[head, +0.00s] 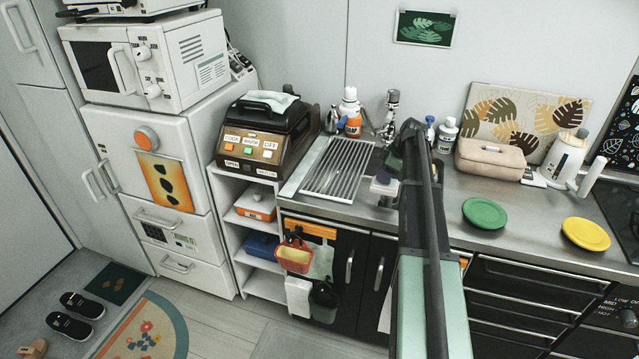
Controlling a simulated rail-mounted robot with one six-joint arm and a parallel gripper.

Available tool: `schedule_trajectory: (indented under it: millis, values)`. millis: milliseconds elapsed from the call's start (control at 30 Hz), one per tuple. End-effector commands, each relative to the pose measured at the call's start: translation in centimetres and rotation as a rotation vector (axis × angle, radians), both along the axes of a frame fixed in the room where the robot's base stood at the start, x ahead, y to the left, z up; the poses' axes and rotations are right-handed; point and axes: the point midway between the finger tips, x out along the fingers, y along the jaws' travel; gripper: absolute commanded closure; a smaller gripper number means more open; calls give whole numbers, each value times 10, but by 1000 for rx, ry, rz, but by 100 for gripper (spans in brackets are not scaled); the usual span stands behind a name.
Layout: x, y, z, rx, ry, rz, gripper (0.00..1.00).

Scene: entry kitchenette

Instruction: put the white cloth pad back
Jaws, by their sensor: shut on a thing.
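The pad shows just below the fingers, by the right side of the slatted drying rack (340,168). I cannot tell whether it touches the counter.
A dark appliance with a white cloth (272,101) on top stands left of the sink. Bottles (350,112) and a tap (390,110) stand behind.

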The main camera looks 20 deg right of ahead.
Motion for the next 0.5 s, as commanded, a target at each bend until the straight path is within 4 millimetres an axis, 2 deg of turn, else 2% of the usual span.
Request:
schedule_trajectory:
  millis: [167,267,500]
  values:
    - [1,2,0,0,0,0,100]
    - [12,13,0,0,0,2,100]
    - [64,73,0,0,1,4,100]
